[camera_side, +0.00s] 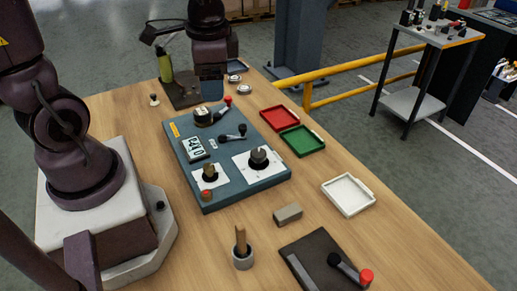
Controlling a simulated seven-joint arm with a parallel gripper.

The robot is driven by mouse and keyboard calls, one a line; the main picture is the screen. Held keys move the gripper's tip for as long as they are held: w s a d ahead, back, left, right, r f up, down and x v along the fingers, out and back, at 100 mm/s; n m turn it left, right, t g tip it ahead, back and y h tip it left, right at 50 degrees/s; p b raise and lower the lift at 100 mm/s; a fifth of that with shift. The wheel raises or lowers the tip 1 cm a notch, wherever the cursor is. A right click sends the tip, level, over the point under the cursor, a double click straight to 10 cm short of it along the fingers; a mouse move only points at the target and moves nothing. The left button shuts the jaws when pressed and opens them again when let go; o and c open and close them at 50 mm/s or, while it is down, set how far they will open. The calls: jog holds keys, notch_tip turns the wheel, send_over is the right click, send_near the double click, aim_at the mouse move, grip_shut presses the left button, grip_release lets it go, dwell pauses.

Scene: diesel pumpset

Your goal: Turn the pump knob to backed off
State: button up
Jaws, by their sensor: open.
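A blue-grey panel box (240,182) lies on the wooden table. It carries a dark grey round knob (258,155) on a white plate at right and a smaller brass-coloured knob (208,172) on a white plate at front left. I cannot tell which of them is the pump knob, and their markings are too small to read. My gripper (212,92) hangs at the top centre, beyond the panel's far end and apart from both knobs. Its fingers are small and hard to make out; I see nothing held.
The panel also has a red-tipped lever (222,107), a black-knobbed lever (233,134) and a number display (194,148). Red (279,118), green (302,140) and white (348,194) trays stand at right. A grey block (288,214) and a cup (243,257) stand in front.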

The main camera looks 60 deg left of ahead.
aim_at(259, 153)
jog(key=w+d+f+m+h, duration=0.2)
jog(key=w+f+m, duration=0.6)
jog(key=m, duration=1)
jog(key=shift+m, duration=0.3)
jog(key=f, duration=1.2)
jog(key=shift+w+f, duration=0.15)
jog(key=shift+w, duration=0.25)
jog(key=shift+a, duration=0.1)
jog(key=c, duration=0.9)
